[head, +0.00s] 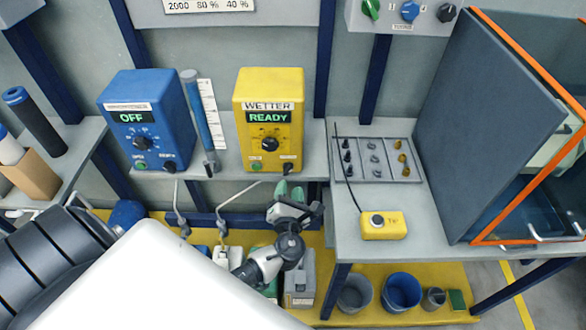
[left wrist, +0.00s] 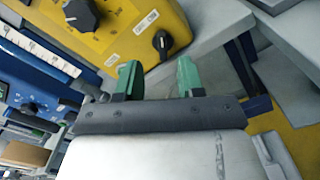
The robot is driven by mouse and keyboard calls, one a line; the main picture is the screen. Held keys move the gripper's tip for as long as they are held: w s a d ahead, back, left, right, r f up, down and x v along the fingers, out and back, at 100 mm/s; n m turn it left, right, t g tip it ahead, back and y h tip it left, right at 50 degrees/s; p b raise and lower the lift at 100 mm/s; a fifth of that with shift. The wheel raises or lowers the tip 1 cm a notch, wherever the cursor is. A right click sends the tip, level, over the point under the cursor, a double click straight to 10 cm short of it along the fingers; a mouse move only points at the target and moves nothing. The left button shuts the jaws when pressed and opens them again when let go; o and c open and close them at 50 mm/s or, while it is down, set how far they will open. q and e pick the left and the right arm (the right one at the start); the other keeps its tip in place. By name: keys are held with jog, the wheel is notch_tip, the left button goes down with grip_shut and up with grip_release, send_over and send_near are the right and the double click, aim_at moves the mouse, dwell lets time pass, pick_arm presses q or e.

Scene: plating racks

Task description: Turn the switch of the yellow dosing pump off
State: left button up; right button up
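The yellow dosing pump (head: 268,112) stands on the grey wall shelf, labelled "WETTER", and its display (head: 268,117) reads "READY". A large black dial (head: 270,144) sits mid-front. The small black switch (head: 288,167) is at its lower right; in the left wrist view the switch (left wrist: 162,42) shows clearly on the yellow face. My left gripper (head: 289,190) is just below the pump's lower right corner. Its green fingers (left wrist: 158,78) are apart with nothing between them, pointing toward the switch and not touching it. My right gripper is not in view.
A blue pump (head: 147,125) reading "OFF" stands left on the same shelf, with a grey-blue tube (head: 198,120) between the pumps. At right, a bench (head: 350,220) holds a rack of small parts (head: 376,160) and a yellow box (head: 384,226). Buckets (head: 402,290) stand below.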

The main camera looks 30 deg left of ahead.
aim_at(291, 170)
pick_arm(q)
jog(key=x, duration=0.7)
jog(key=shift+f, duration=0.1)
jog(key=shift+d, duration=0.1)
grip_shut()
